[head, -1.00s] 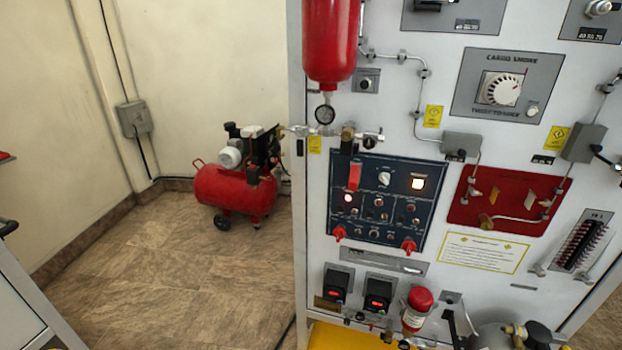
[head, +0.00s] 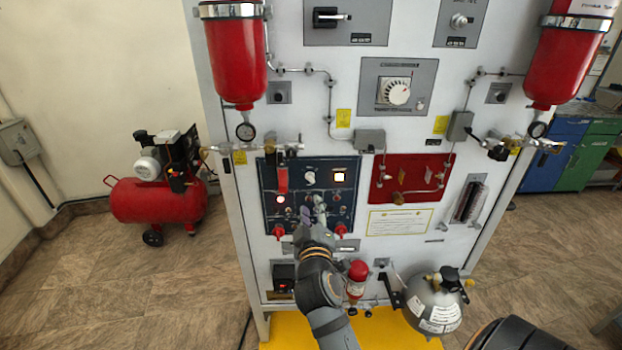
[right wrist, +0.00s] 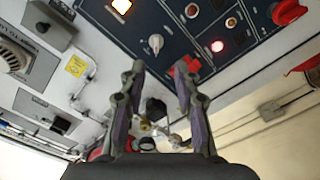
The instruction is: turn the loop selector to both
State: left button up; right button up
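A small white knob (head: 310,177) sits at the top of the dark blue panel (head: 270,222), between a red guarded switch and a lit square lamp. I take it for the loop selector, though its label and setting are too small to read. It also shows in the right wrist view (right wrist: 156,43), just beyond the fingertips. My right gripper (head: 319,207) is in front of the blue panel, below the knob in the head view. In the right wrist view the right gripper (right wrist: 160,75) is open and empty, its fingers apart. My left gripper is out of view.
The red switch guard (head: 282,180) is close beside the knob. Red knobs (head: 279,231) stick out along the panel's lower edge. A cargo smoke dial (head: 396,92) is above, a red panel (head: 410,178) to the right. A grey bottle (head: 433,300) stands low in front.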

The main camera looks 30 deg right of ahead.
aim_at(310, 181)
jog(key=p+x, duration=0.1)
jog(key=x, duration=0.2)
jog(key=p+x, duration=0.1)
jog(key=x, duration=0.2)
jog(key=r+p+x, duration=0.1)
jog(key=x, duration=0.2)
jog(key=shift+w+d, duration=0.4)
jog(key=shift+w, duration=0.2)
jog(key=shift+f, duration=0.1)
jog(key=shift+c, duration=0.3)
grip_shut()
